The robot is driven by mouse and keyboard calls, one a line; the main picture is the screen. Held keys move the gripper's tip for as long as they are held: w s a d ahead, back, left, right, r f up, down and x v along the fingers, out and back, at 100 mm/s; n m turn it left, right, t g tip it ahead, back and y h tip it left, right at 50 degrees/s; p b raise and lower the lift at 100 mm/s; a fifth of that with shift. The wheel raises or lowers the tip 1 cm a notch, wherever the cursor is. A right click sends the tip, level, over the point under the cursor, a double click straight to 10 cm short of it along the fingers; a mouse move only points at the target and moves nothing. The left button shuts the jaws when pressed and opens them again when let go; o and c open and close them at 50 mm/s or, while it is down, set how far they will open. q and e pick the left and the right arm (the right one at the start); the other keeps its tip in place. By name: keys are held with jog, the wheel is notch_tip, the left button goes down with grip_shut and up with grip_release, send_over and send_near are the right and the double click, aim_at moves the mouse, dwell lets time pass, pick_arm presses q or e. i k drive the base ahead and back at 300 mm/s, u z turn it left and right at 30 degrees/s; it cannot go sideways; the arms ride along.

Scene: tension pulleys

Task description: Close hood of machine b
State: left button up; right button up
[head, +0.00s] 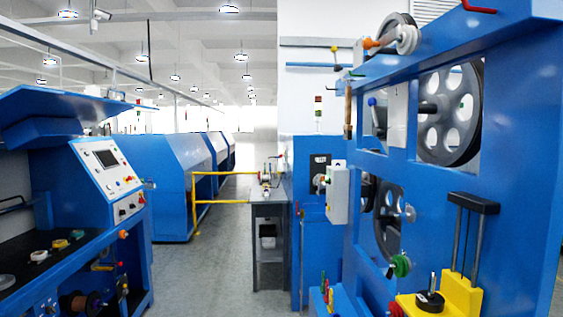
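No label in view tells which machine is machine b. At the left, a blue machine (135,245) has a sloped white control panel (100,178) with a dark screen and several buttons. A blue, hood-like panel (70,103) stands raised above its open work area. Farther back, a long blue machine (170,190) has tall covers that look closed. At the right stands a large blue frame (520,150) with grey pulley wheels (450,113). Neither of my grippers is in view.
The grey floor aisle (215,265) is clear up the middle. A yellow rail (220,202) and a small grey table (268,212) stand at its far end. A yellow block (461,292) with a black-topped fixture juts out at the lower right.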

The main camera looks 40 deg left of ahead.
aim_at(55, 117)
jog(key=z, duration=0.1)
jog(key=k, duration=0.6)
jog(key=u, duration=0.55)
jog(key=i, duration=0.8)
jog(key=u, duration=1.4)
jog(key=i, duration=1.3)
jog(key=u, duration=0.6)
jog(key=i, duration=1.45)
jog(key=z, duration=0.05)
